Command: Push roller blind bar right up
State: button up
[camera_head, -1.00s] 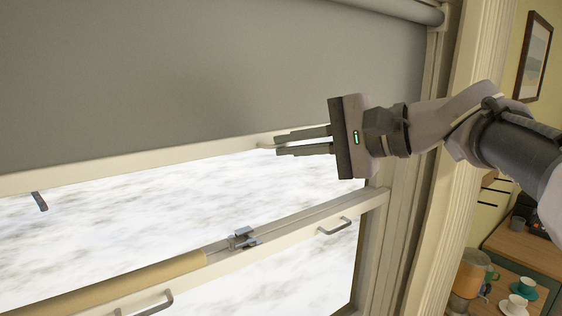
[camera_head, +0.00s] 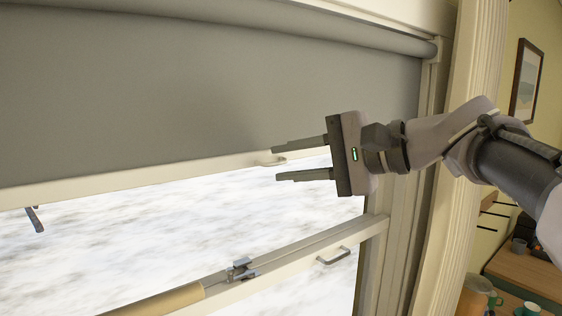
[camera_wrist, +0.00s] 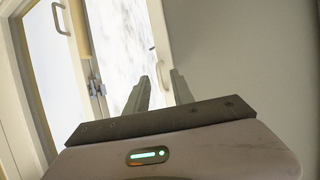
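The grey roller blind (camera_head: 200,95) hangs over the upper window and ends in an off-white bottom bar (camera_head: 130,180). A small pull tab (camera_head: 270,162) sits on the bar's lower edge near its right end. My gripper (camera_head: 277,163) is open and empty, its two fingers pointing left. In the head view the tab shows between the fingertips; I cannot tell whether a finger touches the bar. In the wrist view the blind (camera_wrist: 240,50) fills the right, the bar (camera_wrist: 160,35) runs beside it, and my fingers (camera_wrist: 158,78) reach towards it.
Below are the window sash rail (camera_head: 290,262) with a metal catch (camera_head: 240,270) and a handle (camera_head: 333,255). The blind's roller (camera_head: 390,42) runs along the top. The white window trim (camera_head: 455,130) stands at the right. A picture (camera_head: 527,82) and a wooden counter (camera_head: 525,272) lie beyond.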

jog(key=b+v, duration=0.1)
jog(key=v, duration=1.6)
jog(key=shift+s+d, duration=0.15)
jog(key=shift+d, duration=0.05)
jog(key=shift+r, duration=0.1)
jog(key=a+f+n+g+h+b, duration=0.1)
jog(key=a+f+h+b, duration=0.15)
jog(key=f+b, duration=0.75)
jog(key=a+f+g+h+b, duration=0.1)
jog(key=a+f+h+b, duration=0.15)
jog(key=f, duration=1.55)
jog(key=a+f+n+g+h+b, duration=0.1)
jog(key=f+h+b, duration=0.35)
jog(key=f, duration=0.95)
jog(key=s+f+b, duration=0.6)
jog(key=f, duration=0.6)
jog(key=s+f+n+h+b, duration=0.1)
jog(key=s+f+b, duration=0.5)
jog(key=f, duration=0.6)
jog(key=shift+s+a+f+t, duration=0.3)
jog(key=shift+s+a, duration=0.15)
jog(key=shift+s, duration=0.1)
